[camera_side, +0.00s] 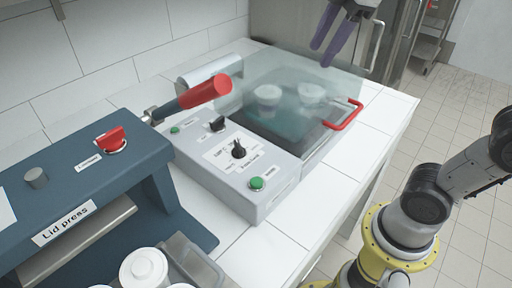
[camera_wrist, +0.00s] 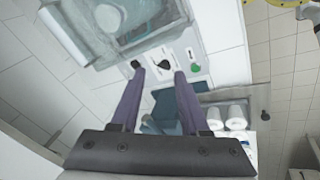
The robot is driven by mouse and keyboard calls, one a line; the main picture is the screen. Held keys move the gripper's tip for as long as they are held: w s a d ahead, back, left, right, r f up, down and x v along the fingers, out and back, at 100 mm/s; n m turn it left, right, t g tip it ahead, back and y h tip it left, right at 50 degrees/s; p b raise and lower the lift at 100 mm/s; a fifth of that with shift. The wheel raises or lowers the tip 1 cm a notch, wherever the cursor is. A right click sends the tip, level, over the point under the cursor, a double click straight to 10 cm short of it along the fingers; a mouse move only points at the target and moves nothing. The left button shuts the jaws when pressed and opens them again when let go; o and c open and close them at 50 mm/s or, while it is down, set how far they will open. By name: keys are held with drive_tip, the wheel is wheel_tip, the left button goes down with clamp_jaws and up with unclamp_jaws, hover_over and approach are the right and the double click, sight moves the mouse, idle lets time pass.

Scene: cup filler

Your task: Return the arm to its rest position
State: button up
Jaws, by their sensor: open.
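My gripper (camera_side: 333,38) is at the top of the side view, above and behind the cup filler's clear cover. Its two purple fingers are apart with nothing between them. The wrist view shows the open gripper (camera_wrist: 158,88) from behind, with the fingers pointing toward the filler's control panel (camera_wrist: 165,64). In the side view the cup filler (camera_side: 225,172) stands on the white tiled counter. The gripper appears apart from the cover.
A blue lid press (camera_side: 75,190) with a red-gripped lever (camera_side: 205,91) stands at the left. White cups (camera_side: 143,268) sit in a tray (camera_side: 190,262) at the front. A tiled wall (camera_side: 110,40) bounds the back left. Open floor (camera_side: 470,120) lies to the right of the counter.

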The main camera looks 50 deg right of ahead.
drive_tip(key=s+f+m+t, duration=0.1)
drive_tip(key=s+f+m, duration=0.9)
drive_tip(key=f, duration=0.4)
drive_tip(key=shift+d+m+t, duration=0.3)
drive_tip(key=shift+d+m, duration=0.15)
drive_tip(key=shift+m, duration=0.35)
